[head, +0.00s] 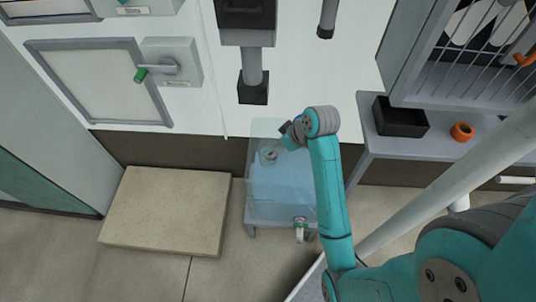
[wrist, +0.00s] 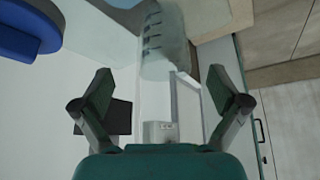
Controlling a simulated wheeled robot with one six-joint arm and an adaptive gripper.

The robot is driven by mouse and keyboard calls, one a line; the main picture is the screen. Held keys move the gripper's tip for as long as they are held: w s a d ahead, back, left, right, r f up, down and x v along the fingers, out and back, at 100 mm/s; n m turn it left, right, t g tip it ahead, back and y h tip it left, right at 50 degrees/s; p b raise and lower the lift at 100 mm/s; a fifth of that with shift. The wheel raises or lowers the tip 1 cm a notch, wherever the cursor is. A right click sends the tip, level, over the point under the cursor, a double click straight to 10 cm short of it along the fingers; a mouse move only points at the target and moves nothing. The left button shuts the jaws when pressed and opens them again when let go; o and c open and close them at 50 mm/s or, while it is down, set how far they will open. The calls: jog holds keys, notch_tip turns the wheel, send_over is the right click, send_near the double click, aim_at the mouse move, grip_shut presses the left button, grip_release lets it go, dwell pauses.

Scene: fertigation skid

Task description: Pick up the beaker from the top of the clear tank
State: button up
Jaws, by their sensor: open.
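The clear tank (head: 282,205) stands low against the wall on a grey stand, with pale blue liquid inside. The beaker (wrist: 165,42) is a cloudy, see-through vessel with dark graduation marks at the top middle of the wrist view. In the head view it is small and partly hidden by my gripper, over the tank's top. My gripper (wrist: 163,88) is open and empty, its two fingers wide apart. The beaker lies beyond the fingertips, roughly in line with the gap between them. In the head view my gripper (head: 275,150) is over the tank's top, close to the beaker.
A beige slab (head: 168,212) lies on the floor left of the tank. A dark pipe foot (head: 253,88) hangs on the wall above. A bench at right holds a black bin (head: 400,118) and an orange ring (head: 462,131). A small valve (head: 300,228) sits at the tank's front.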

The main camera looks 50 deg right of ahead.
jog(key=shift+a+x, duration=0.15)
jog(key=shift+x, duration=1.8)
jog(key=shift+a+x, duration=0.15)
jog(key=shift+x, duration=1.8)
jog(key=shift+r, duration=0.1)
jog(key=c, duration=1.2)
